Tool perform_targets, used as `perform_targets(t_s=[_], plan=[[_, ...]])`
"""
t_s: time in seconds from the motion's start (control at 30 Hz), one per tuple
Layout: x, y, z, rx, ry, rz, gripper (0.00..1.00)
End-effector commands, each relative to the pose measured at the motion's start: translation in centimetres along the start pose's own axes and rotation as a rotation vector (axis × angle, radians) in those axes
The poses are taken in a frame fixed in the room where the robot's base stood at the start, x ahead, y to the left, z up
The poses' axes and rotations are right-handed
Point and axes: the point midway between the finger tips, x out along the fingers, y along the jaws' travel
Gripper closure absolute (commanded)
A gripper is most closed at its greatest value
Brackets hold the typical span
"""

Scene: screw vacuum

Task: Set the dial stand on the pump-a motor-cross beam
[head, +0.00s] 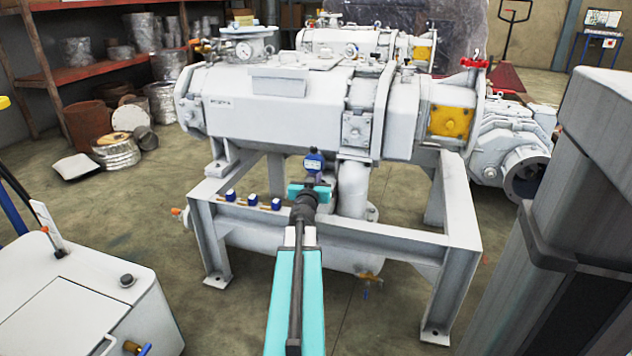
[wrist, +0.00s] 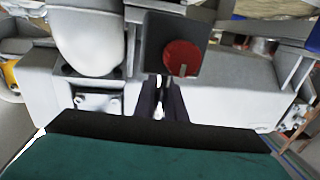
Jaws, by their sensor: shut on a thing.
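The dial stand shows as a small blue dial (head: 314,161) above my gripper (head: 311,184) in the head view. In the wrist view its dark block with a red round knob (wrist: 182,58) is at the fingertips of my gripper (wrist: 160,88). The gripper is shut on the stand; the grip itself is partly hidden. White pump-a (head: 270,100) stands behind on a white frame. The frame's near cross beam (head: 390,243) runs below and to the right; a white beam (wrist: 235,98) also lies behind the fingers in the wrist view. I cannot tell whether stand and beam touch.
Several small blue-topped fittings (head: 253,200) sit left of the gripper along the frame. A vertical white pipe (head: 352,188) rises just right of the stand. A white cabinet (head: 75,300) stands at the lower left. Open floor (head: 110,210) lies left of the frame.

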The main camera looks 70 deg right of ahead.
Motion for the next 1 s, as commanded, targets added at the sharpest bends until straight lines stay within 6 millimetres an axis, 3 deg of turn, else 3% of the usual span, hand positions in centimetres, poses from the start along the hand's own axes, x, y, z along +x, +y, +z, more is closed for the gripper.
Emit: perform_targets(t_s=[0.3,0.87,0.9,1.0], plan=[[0.0,0.0,2.6,-0.001,0.002,0.001,1.0],[0.0,0.0,2.9,-0.001,0.002,0.001,1.0],[0.0,-0.1,3.0,0.0,0.0,-0.001,0.86],[0.0,-0.1,3.0,0.0,0.0,-0.001,0.71]])
